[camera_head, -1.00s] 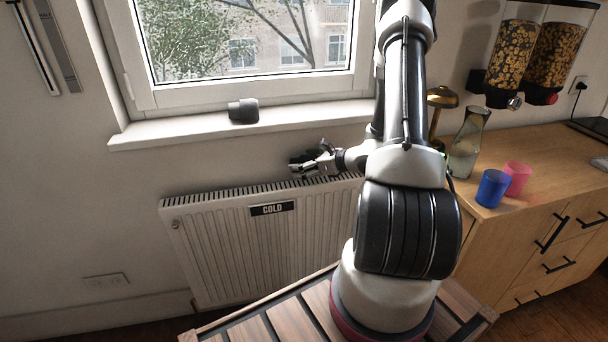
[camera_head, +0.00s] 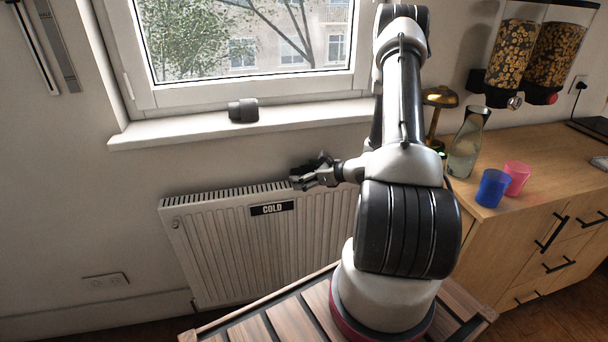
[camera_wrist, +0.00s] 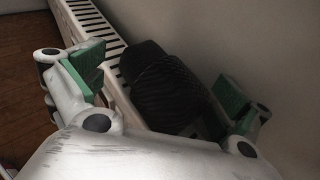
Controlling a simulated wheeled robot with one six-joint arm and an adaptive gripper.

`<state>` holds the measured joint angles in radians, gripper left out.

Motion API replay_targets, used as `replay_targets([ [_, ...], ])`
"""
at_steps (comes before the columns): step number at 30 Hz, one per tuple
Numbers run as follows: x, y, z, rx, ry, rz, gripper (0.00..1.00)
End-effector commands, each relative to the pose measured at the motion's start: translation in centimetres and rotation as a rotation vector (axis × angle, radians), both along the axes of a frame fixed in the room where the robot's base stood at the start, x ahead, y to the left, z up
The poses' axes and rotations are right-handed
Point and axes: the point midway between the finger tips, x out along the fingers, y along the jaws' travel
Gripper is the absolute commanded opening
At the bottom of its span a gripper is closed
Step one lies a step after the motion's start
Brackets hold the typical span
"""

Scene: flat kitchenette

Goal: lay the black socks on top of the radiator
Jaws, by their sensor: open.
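The black socks (camera_wrist: 165,88) show in the wrist view as a dark, ribbed bundle on the radiator's slotted top, close to the wall. The white radiator (camera_head: 225,240) stands below the window and bears a "COLD" label; its top grille also shows in the wrist view (camera_wrist: 92,22). My gripper (camera_head: 298,179) is over the right part of the radiator top in the head view. In the wrist view its green-padded fingers (camera_wrist: 160,85) are spread, one on each side of the bundle. The bundle's near end is partly hidden by my gripper; I cannot tell whether the pads touch it.
A dark grey rolled object (camera_head: 243,110) lies on the windowsill (camera_head: 180,130). On the right, a wooden counter (camera_head: 545,170) bears a blue cup (camera_head: 492,189), a pink cup (camera_head: 517,177), a glass carafe (camera_head: 467,145) and a gold lamp (camera_head: 440,98). The radiator's left top is clear.

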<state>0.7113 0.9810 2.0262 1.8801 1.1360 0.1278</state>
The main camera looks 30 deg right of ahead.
Motion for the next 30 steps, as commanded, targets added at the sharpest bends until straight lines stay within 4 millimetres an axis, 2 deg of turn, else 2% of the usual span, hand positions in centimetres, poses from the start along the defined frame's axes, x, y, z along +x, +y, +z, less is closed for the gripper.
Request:
replay_targets([
  [5,0.0,0.0,0.2,0.0,0.0,0.0,1.0],
  [8,-0.7,-0.5,0.5,0.0,0.0,-0.003,1.0],
  [18,-6.6,-3.7,3.3,-0.002,-0.001,-0.005,1.0],
  [24,-9.1,-5.0,4.4,-0.001,-0.001,-0.001,1.0],
  [27,-9.6,-4.9,5.1,-0.009,-0.004,0.016,1.0],
  [30,-9.8,-3.2,7.2,-0.062,-0.021,0.111,1.0],
])
